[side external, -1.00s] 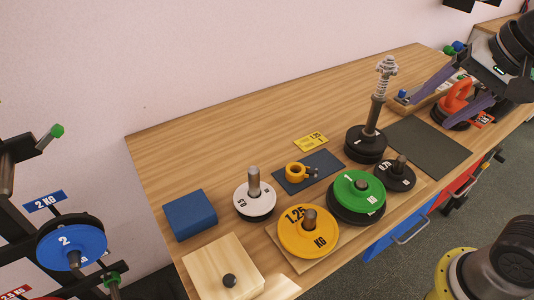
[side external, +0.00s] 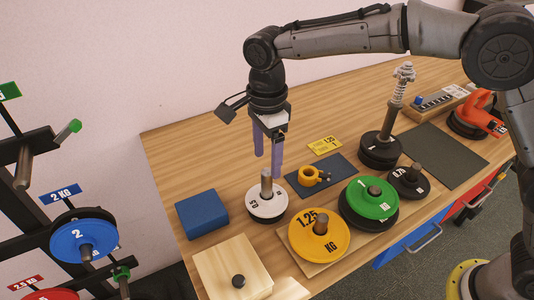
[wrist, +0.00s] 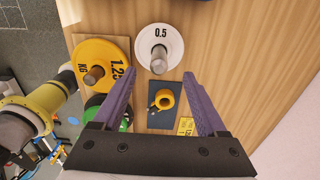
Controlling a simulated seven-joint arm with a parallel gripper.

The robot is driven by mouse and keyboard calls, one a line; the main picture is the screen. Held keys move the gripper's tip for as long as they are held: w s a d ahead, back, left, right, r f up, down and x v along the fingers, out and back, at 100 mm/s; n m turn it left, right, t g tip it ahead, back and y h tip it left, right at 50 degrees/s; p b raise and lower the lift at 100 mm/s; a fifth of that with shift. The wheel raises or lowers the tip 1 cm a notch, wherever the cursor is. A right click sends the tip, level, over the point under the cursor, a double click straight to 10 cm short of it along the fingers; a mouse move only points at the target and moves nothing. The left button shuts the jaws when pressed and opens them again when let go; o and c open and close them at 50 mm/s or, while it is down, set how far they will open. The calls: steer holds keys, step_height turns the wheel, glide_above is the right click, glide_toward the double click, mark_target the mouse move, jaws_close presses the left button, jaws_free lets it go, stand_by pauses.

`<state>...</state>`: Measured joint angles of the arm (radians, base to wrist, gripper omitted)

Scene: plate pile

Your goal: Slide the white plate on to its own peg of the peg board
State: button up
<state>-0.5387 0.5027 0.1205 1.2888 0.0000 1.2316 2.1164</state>
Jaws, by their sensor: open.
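The white plate (side external: 268,208), marked 0.5, lies flat around an upright metal post (side external: 266,182), with a dark edge below it. It also shows in the wrist view (wrist: 172,62). My gripper (side external: 267,167) is open and empty, pointing down just above and behind the plate. Its two purple fingers are apart and do not visibly hold anything. A low wooden board (side external: 313,272) to the right carries a yellow 1.25 plate (side external: 313,245), a green plate (side external: 371,208) and a small black plate (side external: 409,188) on short pegs. I cannot tell which peg is the white plate's own.
A blue block (side external: 202,213) is left of the white plate. A yellow collar (side external: 308,175) lies on a dark mat behind it. A tall post with a spring (side external: 394,110) stands at right. A rack at far left holds a blue plate (side external: 80,242).

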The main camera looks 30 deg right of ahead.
mark_target(266, 188)
steer(key=shift+s+a+f, duration=0.1)
steer(key=shift+f, duration=4.8)
jaws_close()
steer(key=shift+r, duration=0.1)
